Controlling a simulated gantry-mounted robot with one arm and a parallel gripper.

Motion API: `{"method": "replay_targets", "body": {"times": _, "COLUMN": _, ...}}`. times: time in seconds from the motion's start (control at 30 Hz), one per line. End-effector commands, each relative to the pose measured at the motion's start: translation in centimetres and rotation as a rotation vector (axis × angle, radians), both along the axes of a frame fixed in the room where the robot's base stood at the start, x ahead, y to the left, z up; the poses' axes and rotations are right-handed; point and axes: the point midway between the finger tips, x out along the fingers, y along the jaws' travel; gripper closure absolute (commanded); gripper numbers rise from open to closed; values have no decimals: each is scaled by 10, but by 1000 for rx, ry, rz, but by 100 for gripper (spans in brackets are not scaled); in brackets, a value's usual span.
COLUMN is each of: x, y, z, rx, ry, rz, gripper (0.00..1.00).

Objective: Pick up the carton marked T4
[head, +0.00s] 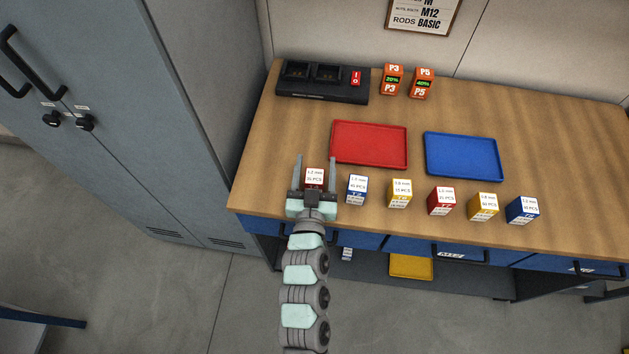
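Several small cartons with white tops stand in a row along the front of the workbench. From left to right they are a red carton (314,176), a blue carton (357,189), a yellow carton (400,194), a second red carton (441,201), a second yellow carton (483,207) and a second blue carton (522,211). Their marks are too small to read surely, so I cannot tell which is T4. My gripper (315,158) is open, its fingers apart on either side of the leftmost red carton in the picture. Whether it is above or around that carton is unclear.
Behind the row lie an empty red tray (369,144) and an empty blue tray (463,156). A black charger (322,83) and two orange batteries (392,80) (422,84) stand at the back. A grey cabinet (150,110) rises left of the bench. The bench's right side is clear.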

Motion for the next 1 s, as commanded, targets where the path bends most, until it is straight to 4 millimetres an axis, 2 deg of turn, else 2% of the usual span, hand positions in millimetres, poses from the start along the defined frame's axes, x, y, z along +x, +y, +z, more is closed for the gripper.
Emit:
{"method": "replay_targets", "body": {"times": 0.07, "x": 0, "y": 0, "z": 0, "rx": 0, "ry": 0, "rz": 0, "gripper": 46}}
{"method": "replay_targets", "body": {"times": 0.7, "x": 0, "y": 0, "z": 0, "rx": 0, "ry": 1, "rz": 0, "gripper": 98}}
{"method": "replay_targets", "body": {"times": 1.0, "x": 0, "y": 0, "z": 1, "rx": 0, "ry": 0, "rz": 0, "gripper": 100}}
